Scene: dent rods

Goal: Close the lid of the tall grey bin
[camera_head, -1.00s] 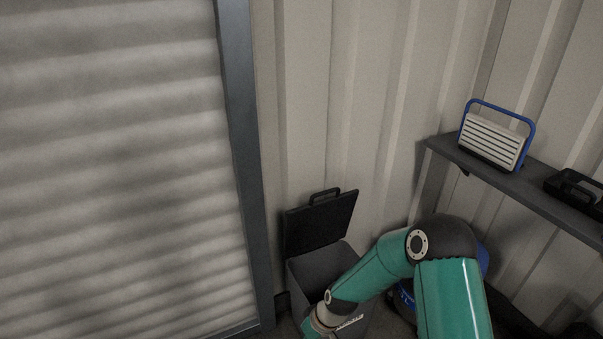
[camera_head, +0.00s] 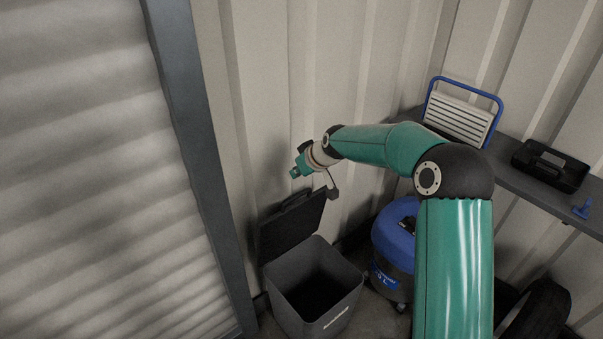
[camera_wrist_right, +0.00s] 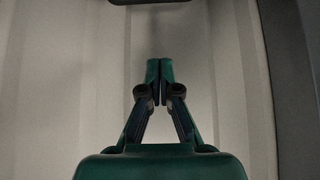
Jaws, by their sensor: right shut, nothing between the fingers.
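The tall grey bin (camera_head: 337,312) stands on the floor by the corrugated wall. Its dark lid (camera_head: 290,228) is open, standing up at the bin's back edge, with a handle (camera_head: 296,199) on its top edge. The bin's inside shows dark and uncovered. My right gripper (camera_head: 295,173) is above the lid's handle, seemingly apart from it. In the right wrist view its fingers (camera_wrist_right: 160,68) are shut together with nothing between them. A dark edge at the top of that view is cut off, and I cannot tell what it is. My left gripper is not in view.
A blue and black vacuum-like drum (camera_head: 393,240) stands right of the bin. A shelf (camera_head: 508,176) on the right holds a blue-framed heater-like box (camera_head: 458,117) and a black tray (camera_head: 550,165). A shutter (camera_head: 90,180) with a grey post (camera_head: 188,150) is on the left.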

